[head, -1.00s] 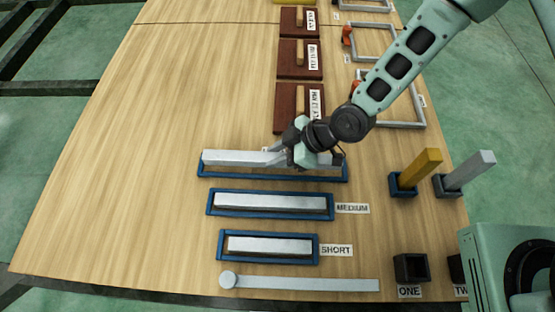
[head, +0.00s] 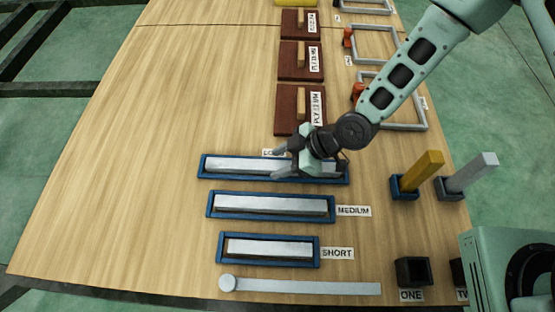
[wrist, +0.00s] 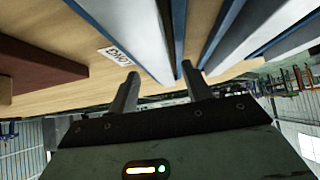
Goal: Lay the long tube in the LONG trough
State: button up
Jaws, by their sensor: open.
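The long silver tube (head: 235,164) lies inside the blue-rimmed long trough (head: 203,172), the farthest of three troughs in the head view. The tube sits low between the trough walls; its right part is partly hidden by my gripper. My gripper (head: 276,164) is open and empty just above the tube, its fingers pointing left. In the wrist view the open fingers (wrist: 159,90) show with the tube (wrist: 135,38) beyond them and the blue trough wall (wrist: 179,30) beside it. The LONG label (wrist: 114,56) is partly visible there.
The medium trough (head: 209,206) and short trough (head: 222,250) each hold a silver tube. A flat bar with a round end (head: 300,286) lies near the front edge. Yellow (head: 424,168) and grey (head: 472,172) posts stand right. Brown boards (head: 288,110) lie behind. The table's left is clear.

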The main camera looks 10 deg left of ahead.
jog(key=p+v, duration=0.3)
jog(key=v, duration=0.7)
jog(key=shift+d+r, duration=0.2)
jog(key=shift+r, duration=0.05)
jog(key=s+d+r+m+h, duration=0.1)
jog(key=d+r+m+h, duration=0.3)
jog(key=d+r+h, duration=0.45)
jog(key=s+d+r+m, duration=0.1)
jog(key=s+r+m, duration=0.6)
jog(key=s+r, duration=0.4)
notch_tip(320, 180, up, 3)
jog(key=shift+r, duration=0.2)
jog(key=shift+w, duration=0.1)
